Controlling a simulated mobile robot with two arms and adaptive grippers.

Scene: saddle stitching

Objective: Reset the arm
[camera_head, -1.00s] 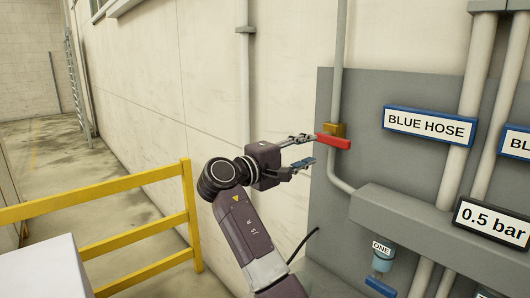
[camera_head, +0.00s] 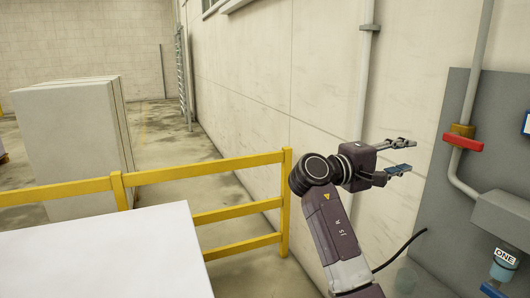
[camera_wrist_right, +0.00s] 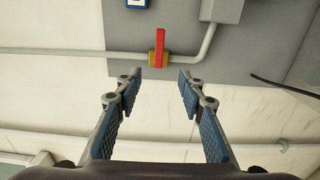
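My right gripper (camera_head: 399,156) is raised beside the wall in the head view. Its fingers are apart and nothing is between them. The right wrist view also shows the gripper (camera_wrist_right: 159,76) open and empty. The red valve handle (camera_head: 463,142) on its brass body (camera_head: 462,130) is to the right of the fingertips, with a gap. In the right wrist view the red handle (camera_wrist_right: 160,44) lies beyond the fingertips, in line with the gap between them. My left gripper is not in view.
A grey panel (camera_head: 437,206) with pipes stands at the right. A fitting labelled ONE (camera_head: 503,260) hangs below its ledge. A yellow railing (camera_head: 240,213) crosses the middle. A white surface (camera_head: 105,262) is at lower left, with a large pale block (camera_head: 70,140) behind.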

